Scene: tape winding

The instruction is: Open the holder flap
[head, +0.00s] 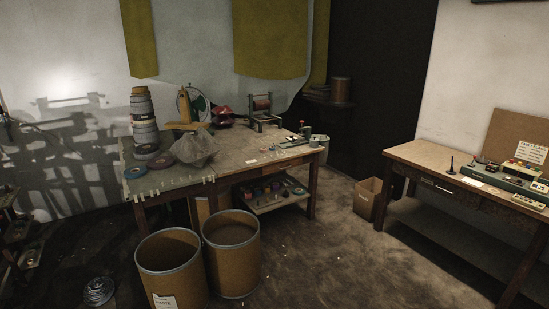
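I cannot make out a holder flap for certain at this distance. A small frame with a reddish roller (262,104) stands at the back of the middle table (240,161). A yellow-orange device (187,108) with a round part stands to its left. A flat device (290,142) lies near the table's right end. A grey-green device with a control panel (503,178) sits on the right table (418,153). Whether any of these has a flap, open or shut, is too small to tell. My gripper is not in view.
A stack of tape rolls (143,120) and a clear plastic bag (196,147) occupy the middle table's left side. Two open drums (172,268) stand before it. A cardboard box (368,199) sits between the tables. The floor (330,255) at front centre is clear.

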